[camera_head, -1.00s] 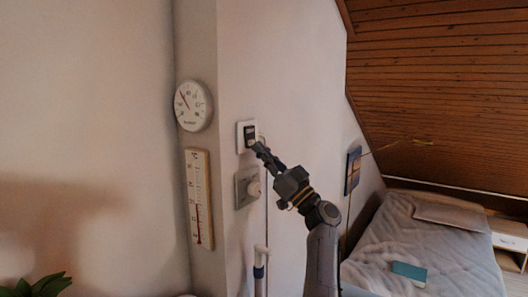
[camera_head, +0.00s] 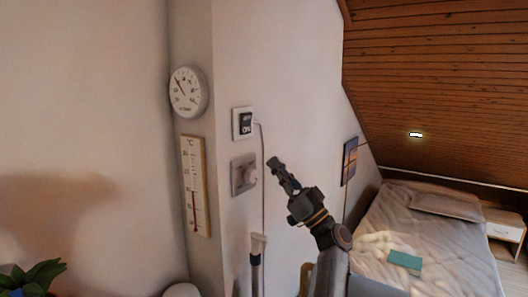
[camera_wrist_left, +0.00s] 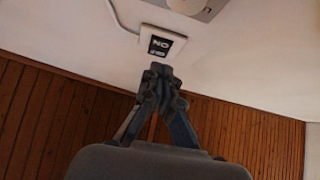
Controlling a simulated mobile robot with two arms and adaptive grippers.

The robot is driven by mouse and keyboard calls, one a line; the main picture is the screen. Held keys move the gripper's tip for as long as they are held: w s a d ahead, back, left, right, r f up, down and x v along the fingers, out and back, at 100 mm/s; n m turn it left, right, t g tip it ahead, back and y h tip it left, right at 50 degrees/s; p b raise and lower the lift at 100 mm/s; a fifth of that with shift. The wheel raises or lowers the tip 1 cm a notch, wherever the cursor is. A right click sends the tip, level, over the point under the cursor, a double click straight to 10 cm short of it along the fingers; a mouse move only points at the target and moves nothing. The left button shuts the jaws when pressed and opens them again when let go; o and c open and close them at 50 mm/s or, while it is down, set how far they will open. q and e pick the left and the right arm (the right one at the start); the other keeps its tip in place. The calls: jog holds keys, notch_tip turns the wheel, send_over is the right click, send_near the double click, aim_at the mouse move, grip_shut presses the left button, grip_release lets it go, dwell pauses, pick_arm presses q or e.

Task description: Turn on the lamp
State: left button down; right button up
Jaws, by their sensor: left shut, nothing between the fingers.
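The wall switch (camera_head: 243,124) has a white frame and a dark rocker with white lettering that reads like ON. It also shows in the left wrist view (camera_wrist_left: 160,45), just beyond the fingertips. A small light on the sloped wooden ceiling (camera_head: 415,134) glows white. My left gripper (camera_head: 274,163) is shut and empty, to the lower right of the switch in the head view and apart from it. In the left wrist view the closed fingertips (camera_wrist_left: 160,70) sit just below the switch frame. My right gripper is not in view.
A grey dial plate (camera_head: 244,175) is below the switch. A round gauge (camera_head: 188,92) and a thermometer (camera_head: 195,187) hang on the wall at left. A bed (camera_head: 430,240) is at right. A pale-topped pole (camera_head: 258,246) stands near the wall.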

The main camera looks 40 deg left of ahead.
pick_arm(q)
jog(key=v, duration=0.3)
jog(key=shift+a, duration=0.1)
dwell(0.5)
